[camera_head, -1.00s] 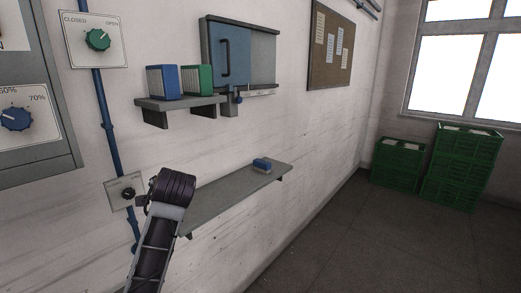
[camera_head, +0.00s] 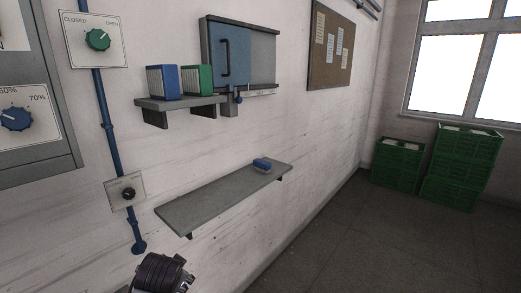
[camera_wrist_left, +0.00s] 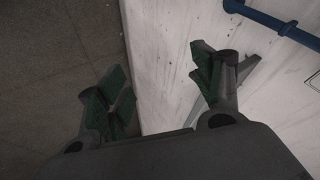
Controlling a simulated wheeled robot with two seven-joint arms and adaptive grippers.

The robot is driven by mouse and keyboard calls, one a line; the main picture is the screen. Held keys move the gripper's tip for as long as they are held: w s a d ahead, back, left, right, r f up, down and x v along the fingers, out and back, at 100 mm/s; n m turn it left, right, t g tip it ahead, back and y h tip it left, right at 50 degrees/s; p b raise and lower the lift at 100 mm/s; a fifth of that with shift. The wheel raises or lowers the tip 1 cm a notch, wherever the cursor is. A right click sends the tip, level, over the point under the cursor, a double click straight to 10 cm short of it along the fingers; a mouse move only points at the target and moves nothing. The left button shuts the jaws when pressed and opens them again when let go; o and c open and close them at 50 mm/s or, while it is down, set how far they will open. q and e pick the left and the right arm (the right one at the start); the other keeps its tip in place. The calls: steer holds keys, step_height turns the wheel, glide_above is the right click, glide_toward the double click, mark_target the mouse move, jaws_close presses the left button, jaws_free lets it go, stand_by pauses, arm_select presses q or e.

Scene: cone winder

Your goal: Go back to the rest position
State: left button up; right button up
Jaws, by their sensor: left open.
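My left arm's dark wrist shows at the bottom of the head view, below the long grey shelf; its fingers are hidden there. In the left wrist view my left gripper (camera_wrist_left: 165,95) is open, its two green-padded fingers wide apart. Nothing is between the fingers except the view of floor and white wall. My right gripper is in neither view.
The long grey shelf (camera_head: 215,199) on the wall holds a small blue object (camera_head: 262,164). A black knob plate (camera_head: 127,191) and blue pipe (camera_head: 108,135) are left of it. Green crates (camera_head: 398,165) stand at the far right. The floor between is clear.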

arm_select(q)
steer(key=s+d+f+n+g+h, duration=0.1)
steer(key=s+f+n+g, duration=0.1)
steer(key=s+f, duration=0.6)
steer(key=s+d+f+n+g+h, duration=0.15)
steer(key=s+f, duration=0.35)
steer(key=s, duration=0.7)
step_height(320, 180, down, 35)
steer(key=s+g+b, duration=0.2)
steer(key=s, duration=0.1)
steer(key=s+a+f+b, duration=0.1)
steer(key=s+a+f, duration=0.1)
steer(key=s+f, duration=0.9)
steer(key=s+a+f+b, duration=0.1)
steer(key=s+f, duration=0.9)
steer(key=s, duration=0.1)
steer(key=shift+a+f+m+g, duration=0.35)
steer(key=shift+g, duration=0.1)
steer(key=shift+s, duration=0.2)
